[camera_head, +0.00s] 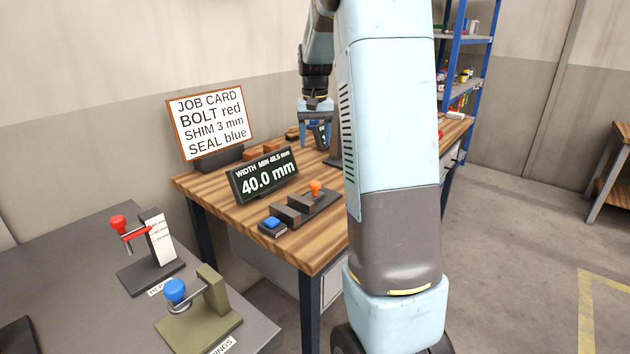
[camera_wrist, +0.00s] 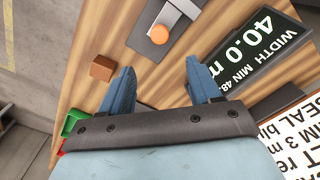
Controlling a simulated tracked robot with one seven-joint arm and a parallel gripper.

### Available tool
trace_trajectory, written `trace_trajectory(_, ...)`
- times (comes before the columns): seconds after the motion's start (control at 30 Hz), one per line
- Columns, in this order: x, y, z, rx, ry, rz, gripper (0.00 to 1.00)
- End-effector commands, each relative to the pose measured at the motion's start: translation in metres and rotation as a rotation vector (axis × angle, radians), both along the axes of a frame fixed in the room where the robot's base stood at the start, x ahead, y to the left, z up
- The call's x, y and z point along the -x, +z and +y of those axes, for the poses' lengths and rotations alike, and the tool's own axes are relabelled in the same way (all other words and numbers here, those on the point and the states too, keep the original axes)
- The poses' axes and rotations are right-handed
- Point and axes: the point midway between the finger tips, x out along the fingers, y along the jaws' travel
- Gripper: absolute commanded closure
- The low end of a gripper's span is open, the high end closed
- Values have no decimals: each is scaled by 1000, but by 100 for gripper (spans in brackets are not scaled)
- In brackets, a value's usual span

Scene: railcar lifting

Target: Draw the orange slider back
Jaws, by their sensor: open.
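The orange slider knob (camera_head: 315,187) stands at the far end of a dark fixture (camera_head: 300,210) on the wooden bench. In the wrist view the orange knob (camera_wrist: 160,34) is near the top centre, on a grey plate. My gripper (camera_head: 316,143) is above the bench, farther back than the knob and apart from it. In the wrist view my gripper's (camera_wrist: 159,72) two blue fingers are spread with nothing between them, and the knob lies beyond their tips. My arm hides part of the bench's right side.
A width display (camera_head: 263,176) reading 40.0 mm stands beside the fixture. A blue button (camera_head: 272,224) is at the fixture's near end. A job card sign (camera_head: 212,122) stands behind. A brown block (camera_wrist: 102,68) lies near one finger. A grey table (camera_head: 85,260) holds two other devices.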

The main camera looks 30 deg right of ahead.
Motion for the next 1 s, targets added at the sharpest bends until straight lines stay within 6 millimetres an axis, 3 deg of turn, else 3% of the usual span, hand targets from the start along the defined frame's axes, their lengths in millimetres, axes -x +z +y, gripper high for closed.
trace_trajectory(0.17,0,-12,-1,-1,-1,4,37)
trace_trajectory(0.7,0,-103,-1,-1,-1,5,37)
trace_trajectory(1.0,0,-134,-1,0,-1,2,37)
